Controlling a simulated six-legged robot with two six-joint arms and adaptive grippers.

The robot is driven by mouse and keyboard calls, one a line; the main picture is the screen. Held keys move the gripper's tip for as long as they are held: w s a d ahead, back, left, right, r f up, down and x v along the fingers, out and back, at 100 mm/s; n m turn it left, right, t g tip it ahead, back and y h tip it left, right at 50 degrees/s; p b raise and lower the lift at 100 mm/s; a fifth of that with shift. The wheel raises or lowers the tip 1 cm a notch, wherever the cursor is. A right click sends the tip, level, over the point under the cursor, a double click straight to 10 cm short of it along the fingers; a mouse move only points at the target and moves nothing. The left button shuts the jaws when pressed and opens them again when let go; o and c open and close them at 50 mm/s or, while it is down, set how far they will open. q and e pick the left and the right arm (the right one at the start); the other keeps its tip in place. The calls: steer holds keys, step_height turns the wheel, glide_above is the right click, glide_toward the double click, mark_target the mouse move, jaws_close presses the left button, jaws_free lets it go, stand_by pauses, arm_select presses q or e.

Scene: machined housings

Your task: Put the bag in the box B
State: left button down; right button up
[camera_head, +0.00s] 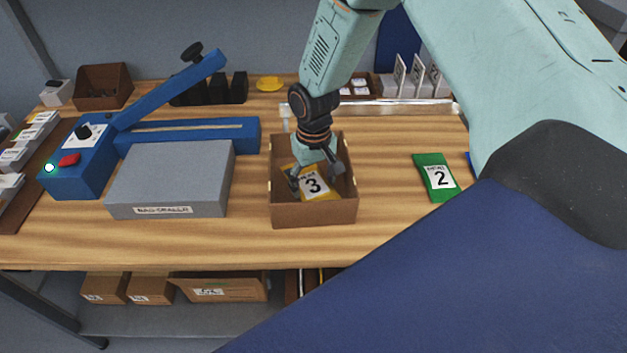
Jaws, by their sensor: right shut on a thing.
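A yellow bag (322,192) with a white label reading 3 is inside an open brown cardboard box (314,214) on the wooden table. No letter on this box can be read from here. My right gripper (313,180) reaches down into the box and is shut on the yellow bag. The bag is tilted within the box walls; I cannot tell whether it touches the floor of the box. My left gripper is not in view.
A blue bag sealer (78,178) with a raised lever (175,87) and a grey platform (172,175) stands left of the box. White cards stand at the back right. Cardboard boxes (220,288) sit on a lower shelf. Bare table lies between the box and green bag.

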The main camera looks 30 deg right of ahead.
mark_target(313, 187)
steer(key=o, duration=1)
steer(key=shift+s+d, duration=0.1)
steer(key=shift+o, duration=0.8)
steer(key=shift+s+r, duration=0.1)
steer(key=shift+o, duration=0.2)
steer(key=shift+a, duration=0.35)
steer(key=shift+d, duration=0.2)
steer(key=shift+w+d, duration=0.1)
steer(key=shift+w, duration=0.1)
step_height(313, 187, up, 12)
steer(key=shift+a+p, duration=0.2)
steer(key=shift+p, duration=0.15)
steer(key=shift+s, duration=0.1)
